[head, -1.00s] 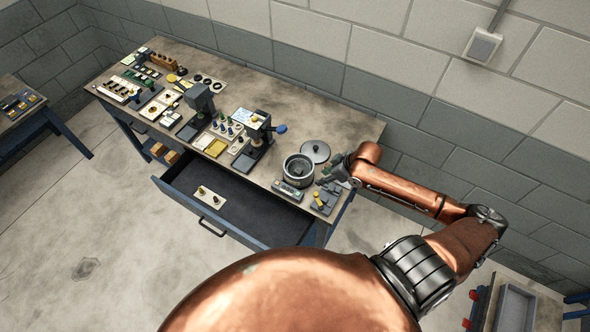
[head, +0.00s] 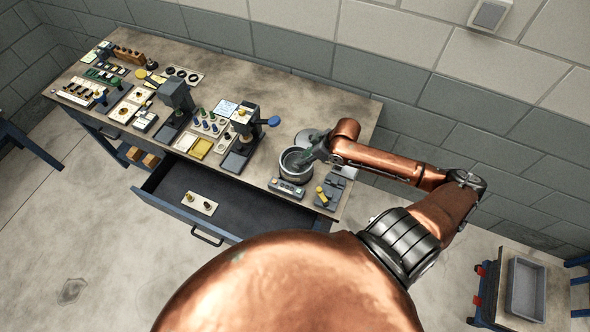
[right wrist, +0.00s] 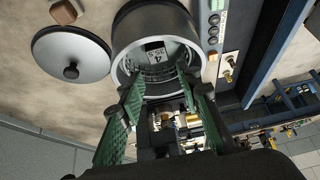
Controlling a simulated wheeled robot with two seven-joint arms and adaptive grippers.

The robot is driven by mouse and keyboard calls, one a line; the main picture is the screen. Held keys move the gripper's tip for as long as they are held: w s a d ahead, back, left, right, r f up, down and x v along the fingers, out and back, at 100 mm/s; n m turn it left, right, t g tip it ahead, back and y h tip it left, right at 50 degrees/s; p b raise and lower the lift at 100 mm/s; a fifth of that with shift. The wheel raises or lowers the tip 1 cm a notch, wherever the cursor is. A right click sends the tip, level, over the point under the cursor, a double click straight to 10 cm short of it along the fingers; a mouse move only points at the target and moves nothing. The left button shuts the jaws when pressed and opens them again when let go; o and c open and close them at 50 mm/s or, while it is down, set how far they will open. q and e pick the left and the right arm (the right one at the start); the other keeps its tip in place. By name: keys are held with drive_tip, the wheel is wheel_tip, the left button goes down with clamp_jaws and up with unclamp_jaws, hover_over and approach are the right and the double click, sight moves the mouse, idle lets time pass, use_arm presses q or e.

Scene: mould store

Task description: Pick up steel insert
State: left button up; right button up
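A round grey metal pot (head: 291,172) stands open near the right end of the bench. In the right wrist view the same pot (right wrist: 128,30) has a dark inside, with a pale block marked with a 4 (right wrist: 157,52) deep within. I cannot tell for certain whether this block is the steel insert. My right gripper (head: 306,158) is over the pot's mouth, pointing down. In the right wrist view its green-padded fingers (right wrist: 158,88) are spread apart at the near rim, with nothing seen between them. My left gripper is not in view.
The pot's round lid (right wrist: 70,55) lies on the bench beside it. An open drawer (head: 240,205) juts out below. Two presses (head: 243,140) stand further left.

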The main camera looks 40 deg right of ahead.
sight(296, 167)
wheel_tip(296, 167, down, 2)
drive_tip(key=shift+f+b, duration=0.2)
drive_tip(key=shift+b, duration=0.55)
drive_tip(key=shift+w+a+f, duration=0.1)
drive_tip(key=shift+f, duration=0.15)
drive_tip(key=x, duration=0.2)
drive_tip(key=shift+w+f, duration=0.25)
drive_tip(key=p+x, duration=0.1)
drive_tip(key=x, duration=0.3)
drive_tip(key=shift+w+f, duration=0.15)
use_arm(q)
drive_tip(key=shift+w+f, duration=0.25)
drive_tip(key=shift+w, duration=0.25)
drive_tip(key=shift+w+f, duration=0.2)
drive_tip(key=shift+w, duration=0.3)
use_arm(e)
clamp_jaws()
